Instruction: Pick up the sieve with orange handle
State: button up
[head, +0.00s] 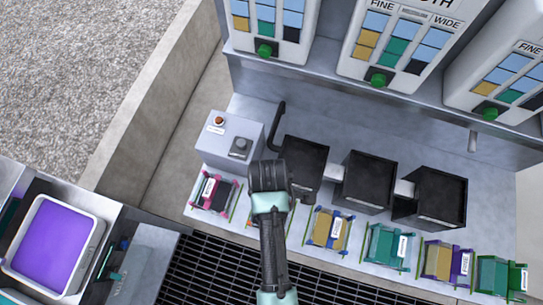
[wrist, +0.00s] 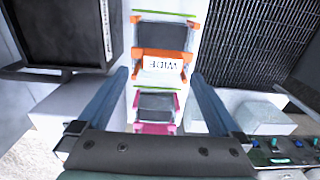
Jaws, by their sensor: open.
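The sieve with the orange handle (wrist: 160,53) lies on the pale ledge in the wrist view. It has a dark panel and a white label reading WIDE, upside down there. In the head view my arm and gripper cover most of it, and only a sliver of orange shows. My gripper (wrist: 160,73) is open, with one blue finger on each side of the sieve row. Its fingertips are near the labelled end of the orange sieve. Nothing is held. I cannot tell how far above the sieve the fingertips are.
A pink sieve (head: 213,191) lies left of my gripper. Yellow-blue (head: 328,230), teal (head: 387,247), yellow-purple (head: 446,262) and green (head: 500,277) sieves lie to the right. Black bins (head: 368,181) stand behind the row. A grey control box (head: 230,138) and dark grating (head: 225,272) are close by.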

jog(key=shift+s+d+f, duration=0.1)
jog(key=shift+s+f, duration=0.1)
jog(key=shift+f, duration=0.15)
jog(key=shift+s+d+f+p, duration=0.15)
jog(key=shift+f+p, duration=0.35)
jog(key=shift+f, duration=1.7)
grip_shut()
